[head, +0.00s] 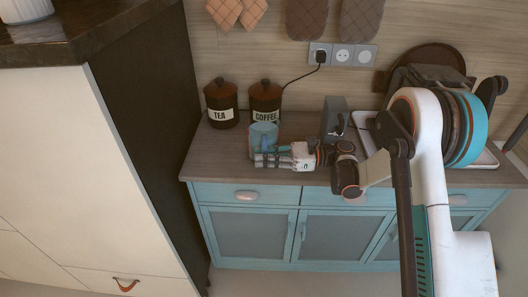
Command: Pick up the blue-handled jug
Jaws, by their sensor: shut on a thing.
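The blue jug (264,134) stands upright at the counter's front, left of the middle, just in front of the coffee canister. My gripper (268,160) reaches in from the right and is shut on the jug at its lower front. The fingers cover the lower part of the jug. I cannot tell whether the jug's base touches the counter.
The wooden counter (222,152) carries a tea canister (221,103) and a coffee canister (266,100) behind the jug. A grey toaster-like box (335,116) with a cord to the wall socket (343,54) stands right of it. A tall cabinet (75,170) borders the left.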

